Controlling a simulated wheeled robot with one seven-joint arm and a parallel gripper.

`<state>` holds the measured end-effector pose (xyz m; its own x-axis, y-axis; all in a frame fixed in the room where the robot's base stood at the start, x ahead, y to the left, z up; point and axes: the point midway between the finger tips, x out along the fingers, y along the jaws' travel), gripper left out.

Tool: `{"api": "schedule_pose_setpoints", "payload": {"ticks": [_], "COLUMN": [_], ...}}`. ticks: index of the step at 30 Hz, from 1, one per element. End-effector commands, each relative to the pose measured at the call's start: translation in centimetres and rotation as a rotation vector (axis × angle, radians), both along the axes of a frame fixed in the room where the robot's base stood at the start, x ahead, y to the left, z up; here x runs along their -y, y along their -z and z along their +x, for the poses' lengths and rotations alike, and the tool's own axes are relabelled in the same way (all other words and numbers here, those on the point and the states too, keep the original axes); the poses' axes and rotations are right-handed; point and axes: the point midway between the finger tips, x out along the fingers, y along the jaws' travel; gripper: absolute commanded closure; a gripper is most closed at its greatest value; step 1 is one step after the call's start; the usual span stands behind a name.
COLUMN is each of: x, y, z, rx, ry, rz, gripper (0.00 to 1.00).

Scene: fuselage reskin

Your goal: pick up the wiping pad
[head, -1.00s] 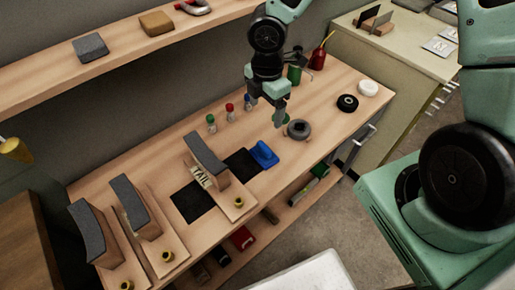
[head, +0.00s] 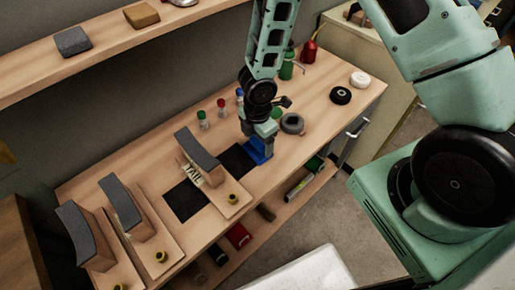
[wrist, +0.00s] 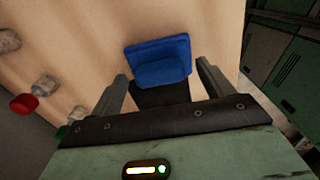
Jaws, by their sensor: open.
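The wiping pad, a blue block with a raised grip (head: 257,155), lies on the workbench at the right edge of a black mat. In the wrist view the blue pad (wrist: 158,50) sits ahead of and between the fingers. My gripper (head: 262,134) points down just above the pad and partly hides it. In the wrist view my gripper (wrist: 162,72) is open, one finger on each side of the pad's grip. I cannot tell whether the fingers touch it.
A curved grey-topped stand marked TAIL (head: 197,157) is left of the pad. A grey round part (head: 292,123) sits close behind on the right. Small capped bottles (head: 203,119) stand behind. Black (head: 341,96) and white rolls (head: 359,79) lie at the right.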

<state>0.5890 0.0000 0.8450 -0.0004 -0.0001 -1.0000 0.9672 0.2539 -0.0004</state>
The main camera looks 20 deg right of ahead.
Motion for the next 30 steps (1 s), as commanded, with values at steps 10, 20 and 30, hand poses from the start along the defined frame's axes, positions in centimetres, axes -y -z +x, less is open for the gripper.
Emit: {"api": "schedule_pose_setpoints", "payload": {"ticks": [10, 20, 30], "x": [0.0, 0.0, 0.1], "y": [1.1, 1.1, -1.5], "z": [0.1, 0.0, 0.1], "rx": [0.001, 0.001, 0.003], "ry": [0.000, 0.000, 0.003], "rz": [0.000, 0.000, 0.001], "gripper": [0.20, 0.69, 0.69]}}
